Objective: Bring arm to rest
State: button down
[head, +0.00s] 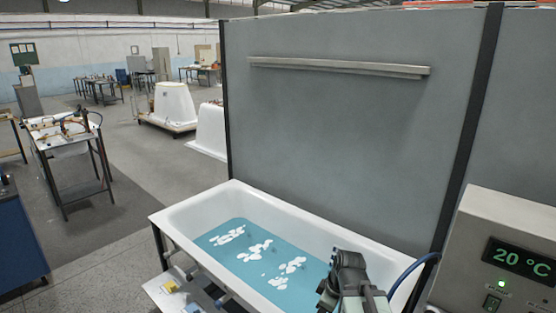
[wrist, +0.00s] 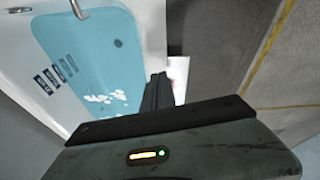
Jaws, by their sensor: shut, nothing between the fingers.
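My gripper (wrist: 158,90) shows in the wrist view as two dark fingers, closed together with nothing between them. In the head view part of my arm (head: 350,278) stands at the lower right, in front of the near right part of the bathtub. The white bathtub (head: 182,222) has a blue inner area with several white patches. It also shows in the wrist view (wrist: 30,30), at the upper left, apart from the fingers as far as I can tell.
A grey partition (head: 340,140) with a long ledge (head: 340,67) rises behind the tub. A control box (head: 500,235) reading 20 °C stands at the right. A shelf (head: 165,293) with small items sits below the tub. Workbenches (head: 68,128) stand at the left, with open floor (head: 150,180) between.

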jog(key=s+m, duration=0.1)
jog(key=m, duration=0.3)
jog(key=s+d+m+g+h, duration=0.1)
jog(key=m, duration=0.2)
jog(key=s+d+f+m+g+h, duration=0.1)
jog(key=s+m, duration=0.1)
jog(key=m, duration=0.2)
jog(key=shift+f+m, duration=0.1)
jog(key=shift+m, duration=0.2)
